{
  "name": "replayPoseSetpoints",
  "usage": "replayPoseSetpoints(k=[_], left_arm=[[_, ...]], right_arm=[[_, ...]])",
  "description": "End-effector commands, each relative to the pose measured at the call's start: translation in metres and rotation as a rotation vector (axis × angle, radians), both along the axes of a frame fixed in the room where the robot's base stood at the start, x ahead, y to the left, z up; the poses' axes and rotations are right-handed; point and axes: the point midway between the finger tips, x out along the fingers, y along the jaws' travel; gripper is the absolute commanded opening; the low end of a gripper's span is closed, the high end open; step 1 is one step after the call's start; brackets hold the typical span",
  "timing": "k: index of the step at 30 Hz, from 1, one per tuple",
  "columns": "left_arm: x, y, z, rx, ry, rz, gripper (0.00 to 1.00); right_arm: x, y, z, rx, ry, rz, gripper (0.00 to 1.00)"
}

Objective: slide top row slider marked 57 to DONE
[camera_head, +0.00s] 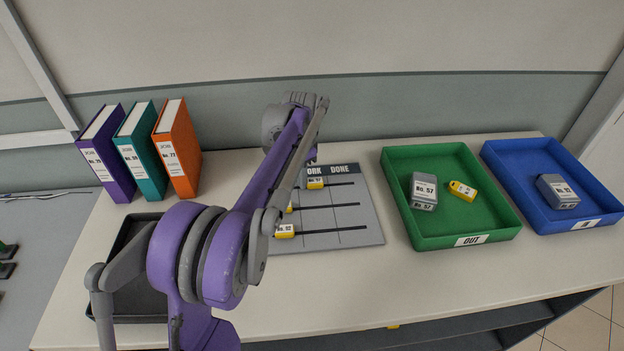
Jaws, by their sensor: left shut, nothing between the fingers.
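The grey slider board (362,217) lies on the table, with a dark header reading "DONE" at right and a partly hidden word ending "ORK" at left. The top row's yellow slider (316,184) has a white label that seems to read 57. It sits under "ORK", with its dark slot running right under "DONE". The middle slider (290,208) is mostly hidden by my arm. The bottom slider (284,231) sits at the left of its visible slot.
A green OUT tray (427,238) right of the board holds a grey No. 57 box (424,187) and a yellow tag (463,191). A blue tray (555,225) holds another grey box (558,191). Three binders (140,152) stand at left. A black tray (142,305) is partly behind my arm.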

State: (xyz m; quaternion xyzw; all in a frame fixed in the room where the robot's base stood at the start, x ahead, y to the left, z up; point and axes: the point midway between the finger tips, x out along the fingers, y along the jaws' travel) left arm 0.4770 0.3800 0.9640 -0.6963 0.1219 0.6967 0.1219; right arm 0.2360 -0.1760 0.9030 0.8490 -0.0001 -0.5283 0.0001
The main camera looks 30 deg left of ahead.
Motion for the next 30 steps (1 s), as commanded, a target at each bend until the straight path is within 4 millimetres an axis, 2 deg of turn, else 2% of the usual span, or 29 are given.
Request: replayPoseSetpoints(k=[30], left_arm=[[0.02, -0.024, 0.0, 0.0, -0.001, -0.001, 0.0]], right_arm=[[0.002, 0.0, 0.006, 0.0, -0.003, 0.0, 1.0]])
